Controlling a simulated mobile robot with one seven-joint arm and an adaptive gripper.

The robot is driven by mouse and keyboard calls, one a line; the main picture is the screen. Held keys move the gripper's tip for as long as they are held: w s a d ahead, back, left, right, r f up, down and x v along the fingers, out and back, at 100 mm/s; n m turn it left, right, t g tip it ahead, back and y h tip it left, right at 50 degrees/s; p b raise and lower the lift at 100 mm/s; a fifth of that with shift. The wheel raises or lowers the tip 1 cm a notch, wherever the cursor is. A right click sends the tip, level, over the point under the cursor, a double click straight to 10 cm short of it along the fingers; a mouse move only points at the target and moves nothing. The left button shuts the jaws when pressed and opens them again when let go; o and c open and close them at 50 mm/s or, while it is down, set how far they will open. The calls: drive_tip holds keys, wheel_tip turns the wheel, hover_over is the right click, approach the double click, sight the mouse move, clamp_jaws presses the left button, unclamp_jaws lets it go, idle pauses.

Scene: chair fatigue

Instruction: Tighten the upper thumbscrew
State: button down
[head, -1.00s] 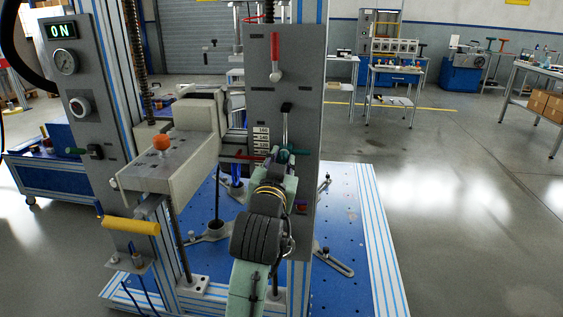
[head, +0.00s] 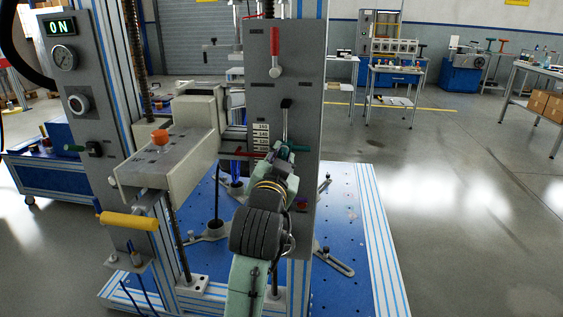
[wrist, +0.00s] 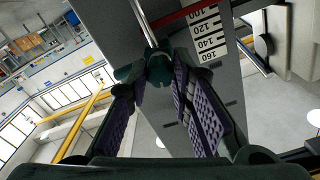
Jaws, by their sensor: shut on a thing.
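A small purple part (head: 302,203) shows lower on the panel, partly behind my arm.
The black-tipped lever (head: 286,104) hangs just above my gripper, and a red lever (head: 275,50) is higher. The white scale (head: 261,136) and a red pointer are close on the left.

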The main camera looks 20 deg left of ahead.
drive_tip(key=m+b, duration=0.2)
drive_tip(key=m, duration=0.3)
drive_tip(key=shift+f+m+b, duration=0.1)
drive_tip(key=shift+m+b, duration=0.2)
drive_tip(key=shift+b, duration=0.1)
drive_tip(key=m+b, duration=0.2)
drive_tip(key=m, duration=0.3)
drive_tip(key=shift+b, duration=0.4)
drive_tip(key=m+b, duration=0.2)
drive_tip(key=m, duration=0.3)
drive_tip(key=shift+m+b, duration=0.4)
drive_tip(key=m+b, duration=0.2)
drive_tip(key=m, duration=0.2)
drive_tip(key=shift+m, duration=0.4)
drive_tip(key=c, duration=1.4)
unclamp_jaws()
drive_tip(key=shift+s, duration=0.1)
drive_tip(key=v, duration=1.2)
